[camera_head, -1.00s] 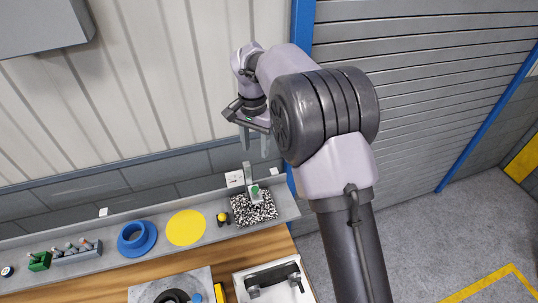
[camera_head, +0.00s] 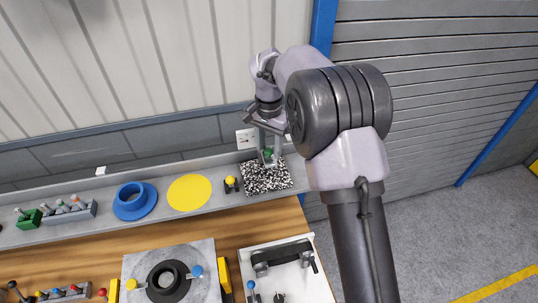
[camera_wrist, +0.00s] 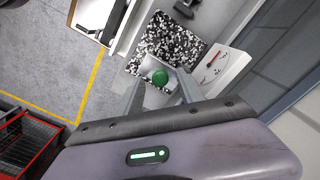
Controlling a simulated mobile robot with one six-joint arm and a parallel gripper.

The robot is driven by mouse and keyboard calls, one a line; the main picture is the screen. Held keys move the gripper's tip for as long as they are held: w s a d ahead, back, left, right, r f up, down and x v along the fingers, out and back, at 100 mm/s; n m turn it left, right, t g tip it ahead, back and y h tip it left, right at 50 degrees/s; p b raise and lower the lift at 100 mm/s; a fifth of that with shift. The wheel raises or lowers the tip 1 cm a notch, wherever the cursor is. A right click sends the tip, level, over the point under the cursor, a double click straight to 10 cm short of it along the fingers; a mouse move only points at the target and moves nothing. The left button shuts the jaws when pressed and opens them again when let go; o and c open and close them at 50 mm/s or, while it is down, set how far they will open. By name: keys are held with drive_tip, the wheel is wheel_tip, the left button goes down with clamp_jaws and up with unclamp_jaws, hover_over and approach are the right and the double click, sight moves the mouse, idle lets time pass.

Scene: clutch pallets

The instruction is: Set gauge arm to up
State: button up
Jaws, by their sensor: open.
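A black-and-white speckled slab (camera_head: 262,180) lies at the right end of the grey shelf. It also shows in the wrist view (camera_wrist: 170,42). A grey gauge part with a green round knob (camera_wrist: 160,77) sits at the slab. In the head view the green knob (camera_head: 268,154) is partly hidden by my fingers. My gripper (camera_head: 268,146) is open above the slab, pointing down. In the wrist view my fingers (camera_wrist: 159,90) stand on both sides of the green knob, apart from each other. I cannot tell whether they touch it, or how the gauge arm is set.
A small white card with a red mark (camera_head: 245,138) stands behind the slab against the wall. A yellow-topped knob (camera_head: 231,182), a yellow disc (camera_head: 188,193) and a blue flanged ring (camera_head: 135,201) lie to the left. A white tray (camera_head: 318,280) is in front.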

drive_tip(key=shift+f, duration=0.1)
clamp_jaws()
idle(1.4)
